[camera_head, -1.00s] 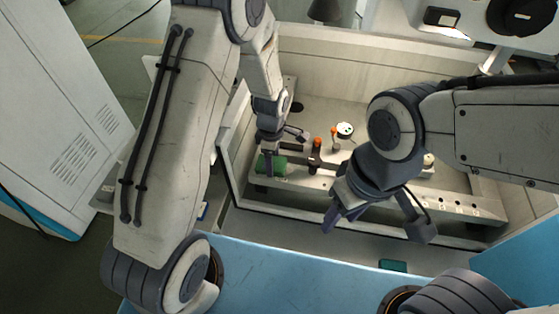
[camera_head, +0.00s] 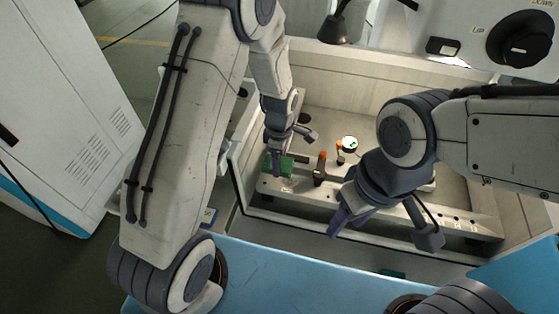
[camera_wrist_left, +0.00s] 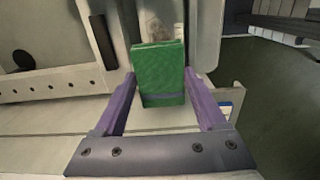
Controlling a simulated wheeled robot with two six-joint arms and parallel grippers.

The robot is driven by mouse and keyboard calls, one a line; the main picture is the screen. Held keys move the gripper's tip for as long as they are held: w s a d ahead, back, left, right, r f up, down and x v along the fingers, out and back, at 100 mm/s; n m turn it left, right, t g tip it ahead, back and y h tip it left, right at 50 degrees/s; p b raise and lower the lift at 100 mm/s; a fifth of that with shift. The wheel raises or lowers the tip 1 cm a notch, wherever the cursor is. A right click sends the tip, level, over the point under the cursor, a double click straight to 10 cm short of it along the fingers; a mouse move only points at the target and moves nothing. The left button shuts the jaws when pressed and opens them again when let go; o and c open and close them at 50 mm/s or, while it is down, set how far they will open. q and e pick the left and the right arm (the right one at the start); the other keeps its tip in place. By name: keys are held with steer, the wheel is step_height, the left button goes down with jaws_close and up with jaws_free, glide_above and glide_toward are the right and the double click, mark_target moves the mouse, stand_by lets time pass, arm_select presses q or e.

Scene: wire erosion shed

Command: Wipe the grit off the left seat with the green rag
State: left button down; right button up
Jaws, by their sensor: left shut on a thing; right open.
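The green rag (camera_head: 279,164) is a folded block at the left end of the pale metal rail. My left gripper (camera_head: 278,166) is shut on it; in the left wrist view the rag (camera_wrist_left: 160,75) sits between the two purple fingers. Just beyond the rag, the left wrist view shows a brown, speckled patch of grit (camera_wrist_left: 160,18) on a pale surface, which seems to be the left seat. The rag and fingers hide part of this area, and I cannot tell whether the rag touches it. My right gripper (camera_head: 385,228) is open and empty, in front of the rail's right part.
A dark clamp with an orange top (camera_head: 320,168) stands on the rail right of the rag. A second orange-topped piece and a round white dial (camera_head: 350,143) are behind it. Tank walls surround the rail. A blue surface (camera_head: 290,275) lies in front.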

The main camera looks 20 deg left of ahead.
arm_select(q)
steer(key=shift+r+p, duration=1.2)
steer(key=shift+r, duration=0.35)
steer(key=shift+f, duration=0.1)
